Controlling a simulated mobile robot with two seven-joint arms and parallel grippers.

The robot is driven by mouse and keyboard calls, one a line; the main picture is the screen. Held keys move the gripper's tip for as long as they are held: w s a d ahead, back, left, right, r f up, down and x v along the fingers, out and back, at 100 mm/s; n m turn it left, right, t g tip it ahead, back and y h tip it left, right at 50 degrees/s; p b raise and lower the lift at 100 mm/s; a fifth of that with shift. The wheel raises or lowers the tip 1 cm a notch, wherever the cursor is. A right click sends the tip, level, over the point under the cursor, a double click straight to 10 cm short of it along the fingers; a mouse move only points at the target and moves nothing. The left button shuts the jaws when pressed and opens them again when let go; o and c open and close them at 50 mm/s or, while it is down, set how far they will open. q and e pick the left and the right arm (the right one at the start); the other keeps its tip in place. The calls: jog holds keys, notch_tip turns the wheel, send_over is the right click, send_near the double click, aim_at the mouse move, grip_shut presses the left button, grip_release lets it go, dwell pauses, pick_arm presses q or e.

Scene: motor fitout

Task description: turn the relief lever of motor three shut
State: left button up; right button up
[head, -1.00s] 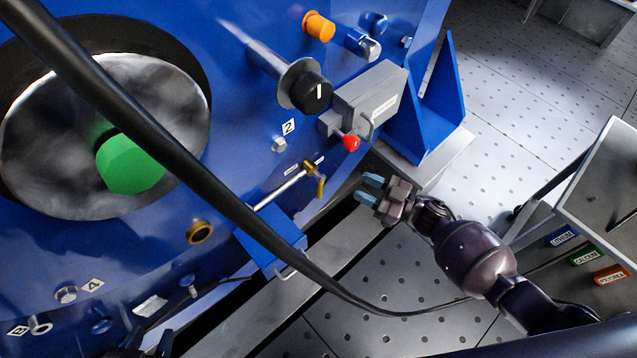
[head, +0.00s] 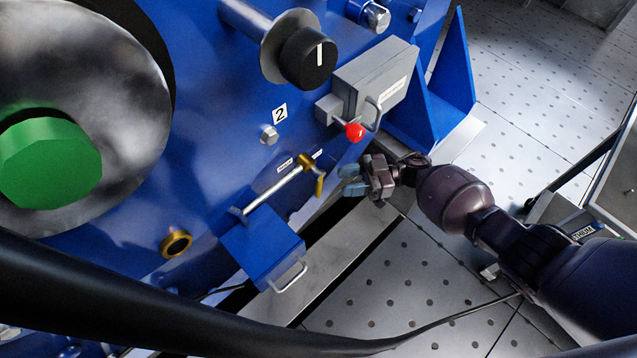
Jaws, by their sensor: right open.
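A brass valve (head: 306,162) with a small brass lever (head: 320,184) sits at the end of a thin silver pipe (head: 270,192) on the blue motor housing (head: 215,130). The lever hangs down, roughly across the line of the pipe. Two small labels flank the valve, too small to read. My right gripper (head: 347,182) is open just right of the lever, its blue fingertips pointing at it. A small gap seems to lie between them; I cannot tell the depth. My left gripper does not show.
A red-knobbed lever (head: 355,132) on a grey box (head: 375,82) is just above my right gripper. A black knob (head: 308,57) sticks out higher up. A blue box with a handle (head: 262,246) is below the pipe. A thick black cable (head: 190,305) crosses the front.

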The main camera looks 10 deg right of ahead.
aim_at(319, 186)
jog(key=a, duration=0.7)
jog(key=shift+s, duration=0.15)
grip_shut()
